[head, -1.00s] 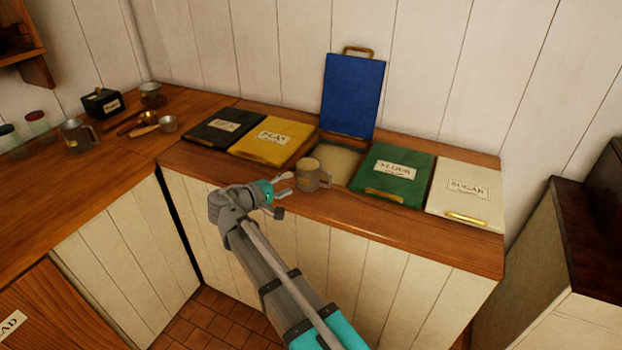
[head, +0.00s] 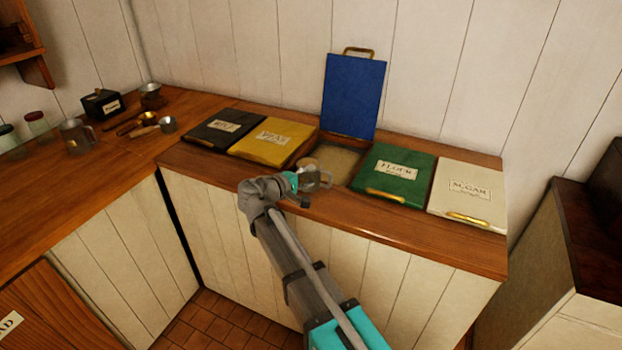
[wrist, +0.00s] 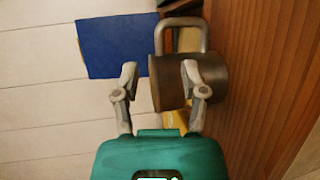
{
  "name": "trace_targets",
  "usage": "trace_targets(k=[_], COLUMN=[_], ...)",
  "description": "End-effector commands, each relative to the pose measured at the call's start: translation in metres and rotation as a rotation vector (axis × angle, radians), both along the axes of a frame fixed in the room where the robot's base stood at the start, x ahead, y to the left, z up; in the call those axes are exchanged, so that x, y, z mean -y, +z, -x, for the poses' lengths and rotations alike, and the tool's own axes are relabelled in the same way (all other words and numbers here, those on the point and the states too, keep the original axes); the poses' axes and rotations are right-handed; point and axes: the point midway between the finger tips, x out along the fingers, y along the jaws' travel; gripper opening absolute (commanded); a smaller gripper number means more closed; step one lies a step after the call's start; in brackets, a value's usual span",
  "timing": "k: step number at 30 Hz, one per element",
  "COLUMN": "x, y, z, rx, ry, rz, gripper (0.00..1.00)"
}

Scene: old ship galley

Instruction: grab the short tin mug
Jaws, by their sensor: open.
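A grey-brown tin mug (head: 318,179) stands upright on the front edge of the counter, by the open bin, with its handle to the right. My gripper (head: 306,189) is at the mug's near left side and hides part of it. In the wrist view the mug (wrist: 170,84) is close ahead and its handle points to the picture's top. My gripper (wrist: 161,76) is open there. One finger overlaps the mug's body and the other lies past its rim on the wall side. I cannot tell whether a finger touches the mug.
Yellow (head: 267,140), black (head: 220,127), green (head: 393,174) and white (head: 467,189) bin lids flank the open bin (head: 340,160). A blue lid (head: 353,95) leans on the wall.

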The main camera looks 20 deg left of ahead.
Motion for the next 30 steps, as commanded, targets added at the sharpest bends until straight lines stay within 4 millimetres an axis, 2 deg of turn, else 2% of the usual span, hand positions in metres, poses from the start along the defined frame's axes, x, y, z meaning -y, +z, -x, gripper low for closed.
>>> trace_targets(k=[16, 30], x=[0.004, 0.026], y=[-0.002, -0.011], z=[-0.008, -0.049], rx=[0.0, 0.0], ry=[0.0, 0.0], rz=[0.0, 0.001], gripper=[0.55, 0.55])
